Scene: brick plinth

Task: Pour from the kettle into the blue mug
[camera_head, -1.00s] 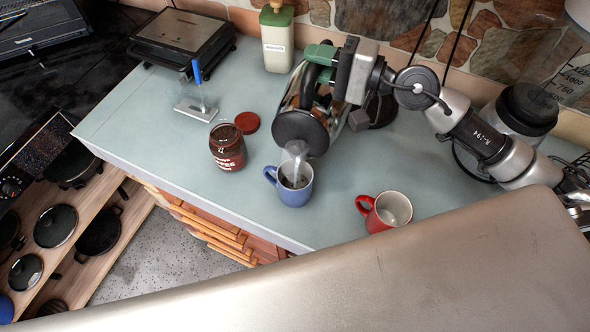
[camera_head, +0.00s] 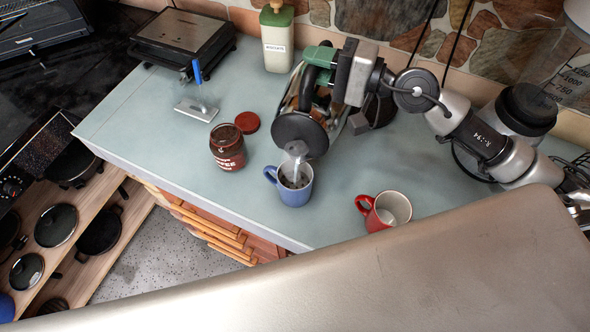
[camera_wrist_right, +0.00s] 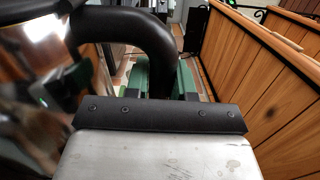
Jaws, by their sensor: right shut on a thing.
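The kettle (camera_head: 298,122), shiny metal with a black lid, is tilted steeply in the head view. A stream of water runs from it into the blue mug (camera_head: 291,189), which stands upright on the counter. Liquid shows inside the mug; its exact level is hard to tell. My right gripper (camera_head: 326,72) is shut on the kettle's black handle, with its green fingers around it. In the right wrist view the handle (camera_wrist_right: 135,35) curves in front of the green fingers (camera_wrist_right: 170,80). My left gripper is not in view.
An open coffee jar (camera_head: 227,148) with its red lid (camera_head: 247,122) stands left of the blue mug. A red mug (camera_head: 386,211) stands to the right. A green-topped bottle (camera_head: 277,40) and a grill (camera_head: 183,42) are at the back. The counter's front edge (camera_head: 200,205) runs close to the mug.

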